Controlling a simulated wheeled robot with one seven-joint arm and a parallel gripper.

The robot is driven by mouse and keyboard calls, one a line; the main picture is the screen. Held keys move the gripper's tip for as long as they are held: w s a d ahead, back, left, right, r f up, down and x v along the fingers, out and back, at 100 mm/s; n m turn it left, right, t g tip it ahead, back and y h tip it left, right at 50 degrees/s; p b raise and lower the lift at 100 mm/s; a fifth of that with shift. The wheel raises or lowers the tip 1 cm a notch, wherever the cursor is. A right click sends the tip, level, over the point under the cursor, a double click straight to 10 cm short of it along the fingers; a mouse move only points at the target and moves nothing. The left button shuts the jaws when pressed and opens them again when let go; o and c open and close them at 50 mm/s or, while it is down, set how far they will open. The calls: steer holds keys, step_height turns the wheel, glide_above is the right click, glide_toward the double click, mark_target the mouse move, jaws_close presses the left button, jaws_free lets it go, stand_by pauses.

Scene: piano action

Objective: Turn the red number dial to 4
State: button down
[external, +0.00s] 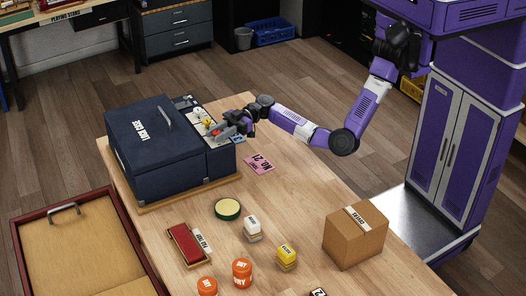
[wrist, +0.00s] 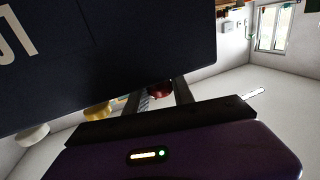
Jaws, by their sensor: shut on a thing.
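The dark blue lock case (external: 150,155) stands on the table, with a pale dial panel on its right side. The red number dial (wrist: 160,91) shows in the wrist view between the two fingers of my gripper (wrist: 161,97). My gripper is shut on it, and the fingers cover its sides. In the external view my gripper (external: 222,131) reaches the panel from the right, and a bit of red shows there. The dial's number cannot be read in either view. A yellow dial (wrist: 98,112) and a white dial (wrist: 32,135) sit to its left in the wrist view.
A pink card (external: 259,163) marked NO. 21 lies near the case. A green round tin (external: 228,209), a red block in a tray (external: 187,246), small jars and a cardboard box (external: 356,235) stand farther forward. The table beside the pink card is clear.

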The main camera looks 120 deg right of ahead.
steer(key=shift+w+a, duration=0.1)
steer(key=c, duration=1.1)
jaws_free()
steer(key=shift+b+v, duration=0.35)
steer(key=shift+v, duration=3.6)
